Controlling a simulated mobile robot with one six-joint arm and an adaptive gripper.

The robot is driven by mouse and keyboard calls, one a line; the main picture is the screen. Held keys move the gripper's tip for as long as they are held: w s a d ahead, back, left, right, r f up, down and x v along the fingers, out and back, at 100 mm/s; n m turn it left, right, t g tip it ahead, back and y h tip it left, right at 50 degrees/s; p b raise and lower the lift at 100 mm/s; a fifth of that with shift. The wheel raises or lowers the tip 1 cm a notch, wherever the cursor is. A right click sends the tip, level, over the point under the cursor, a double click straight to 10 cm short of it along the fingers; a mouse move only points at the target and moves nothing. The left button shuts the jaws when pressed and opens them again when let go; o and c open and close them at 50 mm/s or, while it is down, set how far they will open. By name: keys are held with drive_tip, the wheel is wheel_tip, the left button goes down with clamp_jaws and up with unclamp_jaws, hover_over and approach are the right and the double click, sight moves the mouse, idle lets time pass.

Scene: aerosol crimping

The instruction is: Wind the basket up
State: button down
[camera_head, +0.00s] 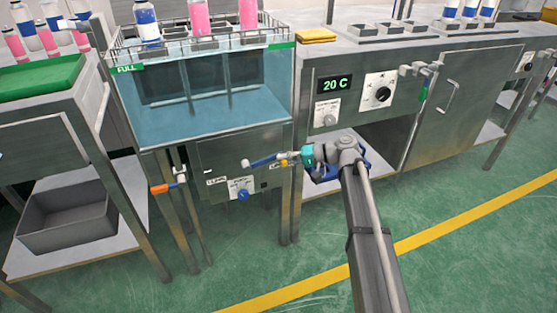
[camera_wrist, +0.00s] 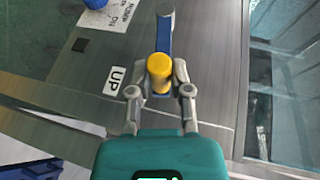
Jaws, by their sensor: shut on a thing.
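The basket (camera_head: 200,43) is a wire rack at the top of the glass water tank (camera_head: 205,118), with pink and blue-and-white cans in it. Its bars hang into the tank, and the cans stand mostly above the rim. The crank on the tank's front panel has a blue arm (camera_head: 263,160) and a yellow knob (camera_wrist: 159,72). In the head view the arm points right from its hub. My gripper (camera_head: 290,159) is shut on the yellow knob, with one finger on each side of it in the wrist view (camera_wrist: 161,82). An UP label (camera_wrist: 115,80) is beside the crank.
A blue knob (camera_head: 242,195) and an orange-handled valve (camera_head: 160,188) sit below and left of the crank. A steel bench with a 20 C display (camera_head: 335,85) and open lower shelf is at right. Green floor (camera_head: 300,262) is clear in front.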

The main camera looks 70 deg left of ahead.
wheel_tip(320, 180, down, 2)
drive_tip(key=shift+s+f+b, duration=0.1)
drive_tip(key=shift+s+b, duration=0.05)
drive_tip(key=shift+b, duration=0.5)
drive_tip(key=shift+s, duration=0.1)
drive_tip(key=shift+s+f, duration=0.1)
drive_tip(key=c, duration=0.5)
unclamp_jaws()
drive_tip(key=shift+c, duration=0.2)
drive_tip(key=shift+w, duration=0.2)
